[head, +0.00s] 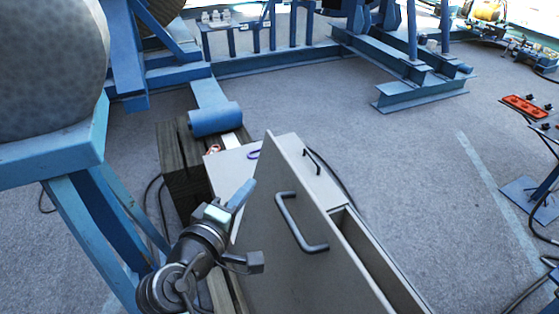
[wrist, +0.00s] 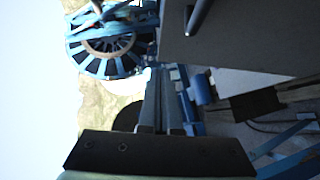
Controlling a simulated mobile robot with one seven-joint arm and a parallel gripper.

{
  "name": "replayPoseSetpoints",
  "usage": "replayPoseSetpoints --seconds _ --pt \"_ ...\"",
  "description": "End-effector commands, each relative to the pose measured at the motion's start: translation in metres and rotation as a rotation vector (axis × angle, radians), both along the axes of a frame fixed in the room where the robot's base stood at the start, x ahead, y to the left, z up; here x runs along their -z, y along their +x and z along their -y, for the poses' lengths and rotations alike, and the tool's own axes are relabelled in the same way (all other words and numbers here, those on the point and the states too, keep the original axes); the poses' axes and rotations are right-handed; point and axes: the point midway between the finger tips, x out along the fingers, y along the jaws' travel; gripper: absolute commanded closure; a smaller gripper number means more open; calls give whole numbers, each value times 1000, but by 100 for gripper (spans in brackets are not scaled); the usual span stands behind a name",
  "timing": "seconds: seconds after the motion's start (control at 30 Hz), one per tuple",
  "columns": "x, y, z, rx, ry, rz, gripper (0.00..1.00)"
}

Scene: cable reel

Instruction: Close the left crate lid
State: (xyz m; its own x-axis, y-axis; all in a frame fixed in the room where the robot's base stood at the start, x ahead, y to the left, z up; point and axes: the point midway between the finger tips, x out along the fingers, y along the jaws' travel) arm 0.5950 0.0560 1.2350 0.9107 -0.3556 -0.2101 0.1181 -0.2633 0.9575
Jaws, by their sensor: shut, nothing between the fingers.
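The grey crate has a lid panel (head: 275,265) standing raised and steeply tilted, with a dark bar handle (head: 302,222) on the face toward me. I take this as the left lid. In the wrist view a grey panel (wrist: 235,45) with a dark handle (wrist: 198,14) fills the upper right. My gripper (head: 243,190) is to the left of the raised lid, near its handle side; whether it touches the lid cannot be told. In the wrist view its fingers (wrist: 161,72) are together and empty. A second handle (head: 312,160) shows behind the raised lid.
A narrow open compartment (head: 365,245) lies right of the raised lid. Timber beams (head: 182,165) and a blue roller (head: 215,118) stand behind left. A blue steel frame (head: 95,215) stands close on the left.

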Motion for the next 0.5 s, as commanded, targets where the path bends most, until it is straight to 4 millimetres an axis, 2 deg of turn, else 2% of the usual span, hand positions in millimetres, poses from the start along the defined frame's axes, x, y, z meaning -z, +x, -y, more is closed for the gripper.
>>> replayPoseSetpoints --seconds 0.2,0.5 --pt "5 35 15 3 4 1 100" --pt "14 76 31 1 7 2 100"
